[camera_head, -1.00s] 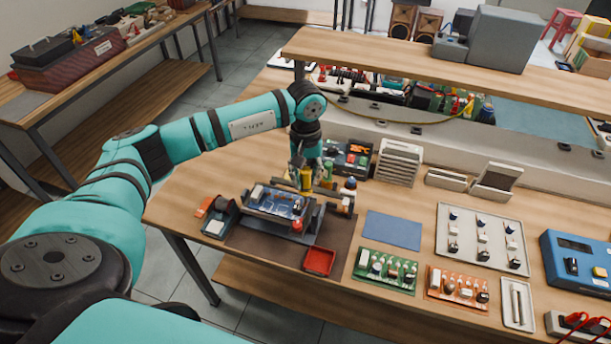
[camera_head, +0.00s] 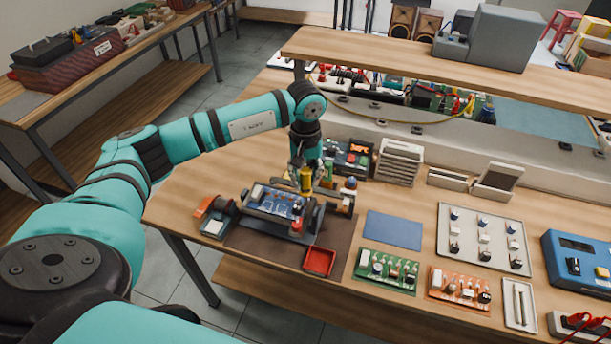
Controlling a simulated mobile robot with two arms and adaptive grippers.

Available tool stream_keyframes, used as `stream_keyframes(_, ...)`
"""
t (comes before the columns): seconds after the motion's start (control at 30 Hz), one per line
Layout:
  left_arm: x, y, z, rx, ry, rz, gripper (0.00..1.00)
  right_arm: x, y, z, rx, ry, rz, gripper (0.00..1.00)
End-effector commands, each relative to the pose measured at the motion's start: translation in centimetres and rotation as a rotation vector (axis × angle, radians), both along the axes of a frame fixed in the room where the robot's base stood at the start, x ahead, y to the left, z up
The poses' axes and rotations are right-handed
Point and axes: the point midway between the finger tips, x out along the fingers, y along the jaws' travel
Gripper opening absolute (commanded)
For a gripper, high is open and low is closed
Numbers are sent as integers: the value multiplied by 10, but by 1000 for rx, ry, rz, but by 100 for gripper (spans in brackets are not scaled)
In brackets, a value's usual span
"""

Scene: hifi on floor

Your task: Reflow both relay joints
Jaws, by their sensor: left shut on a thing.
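A blue circuit board (camera_head: 272,203) sits in a dark holder (camera_head: 262,218) at the left of the workbench. Its relay joints are too small to make out. My left gripper (camera_head: 306,184) reaches down over the right end of the board. It is shut on a yellow-handled tool (camera_head: 305,178), which looks like a soldering iron. The tool's tip is hard to see, so I cannot tell whether it touches a joint. My right gripper is not in view.
A red tray (camera_head: 320,261) lies in front of the holder. Green (camera_head: 386,271) and orange (camera_head: 460,288) boards lie to the right. A blue mat (camera_head: 394,229) is bare. A dark station with a red display (camera_head: 352,155) stands behind the gripper.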

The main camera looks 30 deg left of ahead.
Motion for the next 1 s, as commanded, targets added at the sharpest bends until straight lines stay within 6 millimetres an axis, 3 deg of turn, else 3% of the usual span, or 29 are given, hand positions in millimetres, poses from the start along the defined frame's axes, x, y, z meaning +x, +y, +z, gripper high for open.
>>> stream_keyframes(1.0,0,0,-4,0,0,0,0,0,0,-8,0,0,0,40)
